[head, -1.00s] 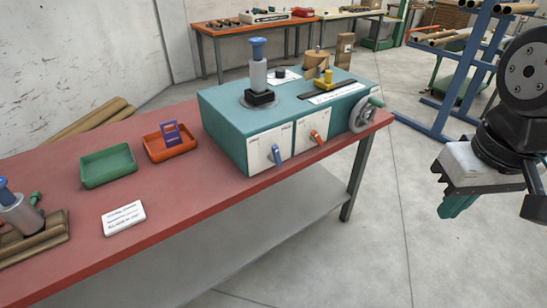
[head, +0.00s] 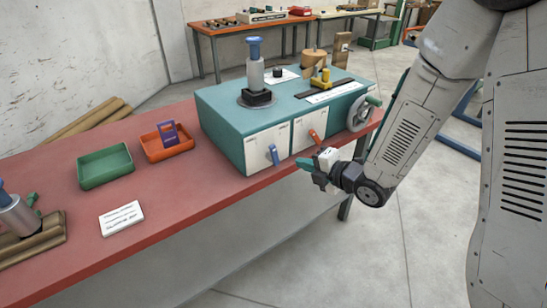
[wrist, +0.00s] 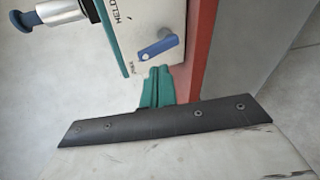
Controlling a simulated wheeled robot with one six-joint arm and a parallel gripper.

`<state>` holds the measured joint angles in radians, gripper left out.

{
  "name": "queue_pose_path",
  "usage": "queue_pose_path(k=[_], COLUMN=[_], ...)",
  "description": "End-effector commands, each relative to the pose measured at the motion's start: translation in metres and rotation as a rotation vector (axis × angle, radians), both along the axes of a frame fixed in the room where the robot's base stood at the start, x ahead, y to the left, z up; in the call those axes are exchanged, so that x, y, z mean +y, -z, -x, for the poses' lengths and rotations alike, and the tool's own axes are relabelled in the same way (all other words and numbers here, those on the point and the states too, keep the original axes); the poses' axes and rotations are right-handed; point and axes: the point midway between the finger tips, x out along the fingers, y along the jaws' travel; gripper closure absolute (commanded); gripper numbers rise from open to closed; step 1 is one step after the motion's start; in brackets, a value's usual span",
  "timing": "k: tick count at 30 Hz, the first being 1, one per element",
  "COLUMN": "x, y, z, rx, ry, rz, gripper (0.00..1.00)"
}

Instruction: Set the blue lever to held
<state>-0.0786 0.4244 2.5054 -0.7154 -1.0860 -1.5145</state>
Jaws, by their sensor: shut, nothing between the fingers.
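The blue lever (head: 274,154) sits on the left white panel (head: 262,150) on the front of the teal winder box (head: 222,119). In the wrist view the blue lever (wrist: 158,47) lies just beyond my fingertips, with the labels "HELD" and a second, partly readable word on its panel (wrist: 135,25). My gripper (head: 302,163) has teal fingers and is shut and empty, in front of the box and to the right of the lever in the head view. In the wrist view the closed fingertips (wrist: 158,76) are close to the lever; contact cannot be told.
An orange lever (head: 315,136) is on the right panel, close above my gripper. A grey handwheel (head: 358,114) is at the box's right end. The red bench edge (wrist: 196,50) runs beside the panel. Green (head: 104,166) and orange (head: 167,145) trays stand left.

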Motion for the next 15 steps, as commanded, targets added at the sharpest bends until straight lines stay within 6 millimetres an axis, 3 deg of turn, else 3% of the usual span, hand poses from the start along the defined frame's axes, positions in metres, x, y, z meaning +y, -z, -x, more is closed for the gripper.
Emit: queue_pose_path(k=[1,6,15], x=[0.01,0.031,0.036], y=[0.01,0.018,0.017], z=[0.007,0.024,0.031], rx=[-0.046,-0.2,-0.262], ry=[-0.057,-0.178,-0.213], rz=[-0.015,-0.071,-0.097], gripper=[1.0,1.0,1.0])
